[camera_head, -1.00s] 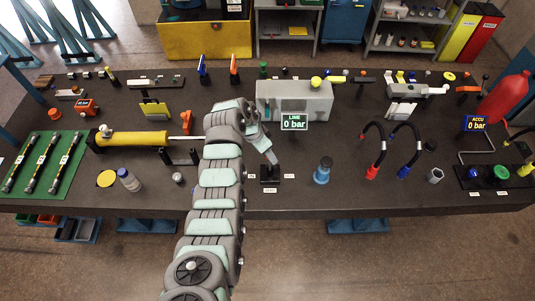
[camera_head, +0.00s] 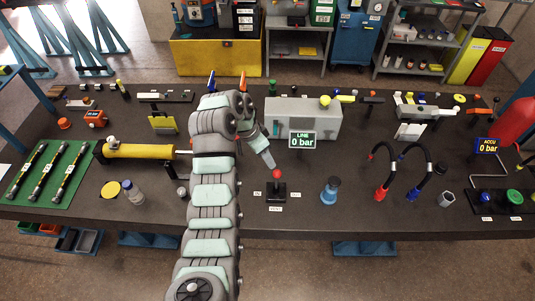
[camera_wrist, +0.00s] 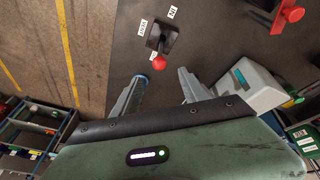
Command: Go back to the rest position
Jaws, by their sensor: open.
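My gripper (camera_wrist: 163,88) is open and empty in the wrist view, its two fingers apart. The red-knobbed lever (camera_wrist: 158,63) on its black base stands just beyond the fingertips in that view, with labels beside it. In the head view the lever (camera_head: 277,174) stands upright on the bench, in front of the grey LINE unit. My arm (camera_head: 211,190) reaches over the bench from the bottom, bent at the top. Its end (camera_head: 266,157) points down and right, above and left of the lever knob, apart from it in the picture. The fingers are too small to make out there.
The grey block (camera_head: 305,112) with the "LINE 0 bar" display (camera_head: 303,140) stands right of my arm. A yellow cylinder (camera_head: 140,151) lies left. The bench front edge is mostly clear.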

